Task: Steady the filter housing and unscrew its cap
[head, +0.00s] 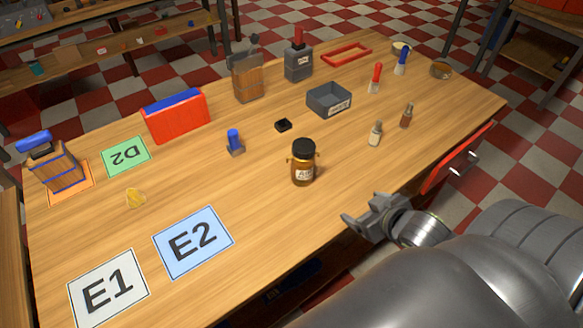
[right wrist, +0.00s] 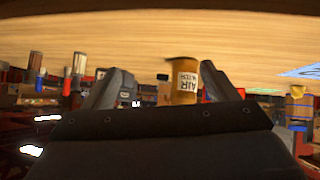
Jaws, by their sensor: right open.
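The filter housing (head: 303,173) is an amber jar with a pale label and small side lugs. It stands upright on the table. Its black cap (head: 304,148) sits on top of it. My right gripper (head: 366,214) is open and empty at the table's front edge, to the right of and nearer than the housing, not touching it. In the right wrist view the housing (right wrist: 185,88) appears upside down, between the open fingers of my right gripper (right wrist: 162,78) but beyond them. Its cap end is hidden there by the gripper body. My left gripper is not in view.
A grey bin (head: 329,101) is farther back. Two small bottles (head: 375,133) (head: 407,115) stand to the right. Cards E2 (head: 215,260) and E1 (head: 125,309) lie front left. Wood around the housing is clear.

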